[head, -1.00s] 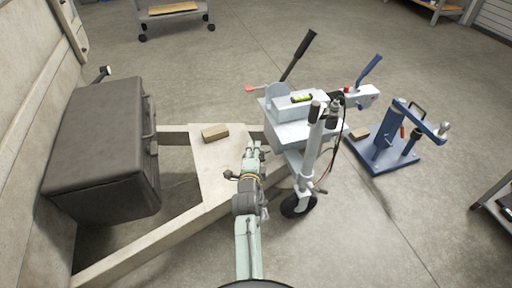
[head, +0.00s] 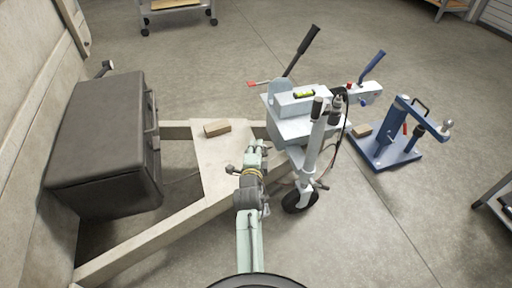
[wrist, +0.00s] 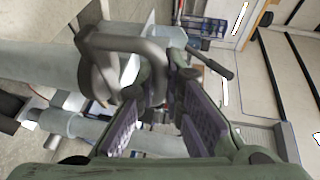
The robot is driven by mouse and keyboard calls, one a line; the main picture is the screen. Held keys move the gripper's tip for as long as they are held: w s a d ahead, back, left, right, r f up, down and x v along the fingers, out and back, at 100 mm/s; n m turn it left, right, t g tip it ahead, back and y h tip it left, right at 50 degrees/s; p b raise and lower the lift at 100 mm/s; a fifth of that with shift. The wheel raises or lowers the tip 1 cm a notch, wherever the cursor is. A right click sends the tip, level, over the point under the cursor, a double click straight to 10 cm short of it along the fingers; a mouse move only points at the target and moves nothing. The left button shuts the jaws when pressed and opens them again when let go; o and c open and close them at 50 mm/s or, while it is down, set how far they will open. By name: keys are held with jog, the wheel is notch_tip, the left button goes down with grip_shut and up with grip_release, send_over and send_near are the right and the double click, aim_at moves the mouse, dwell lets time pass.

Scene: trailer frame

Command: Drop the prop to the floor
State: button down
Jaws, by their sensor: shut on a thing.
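The prop, a pale grey post (head: 314,145) with a small black wheel (head: 299,202) at its foot, stands beside the trailer coupling; I cannot tell whether the wheel touches the floor. My gripper (head: 258,152) is left of the post, over the pale drawbar frame. In the wrist view my gripper (wrist: 158,112) has its padded fingers shut on a dark grey bent clamp handle (wrist: 122,43). The handle joins a ring around the light grey tube (wrist: 35,65). The fingers hide the handle's gripped end.
A dark box (head: 105,140) sits on the frame at left. A small wooden block (head: 217,127) lies on the drawbar plate (head: 222,165). The white coupling head (head: 300,120) is behind the post. A blue stand (head: 390,145) is at right. Open floor lies at front right.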

dwell(0.4)
notch_tip(320, 180, down, 5)
jog(key=b, duration=0.5)
jog(key=shift+f, duration=0.1)
jog(key=shift+r, duration=0.2)
jog(key=c, duration=1.7)
grip_release()
jog(key=shift+r, duration=0.1)
jog(key=shift+v, duration=3.7)
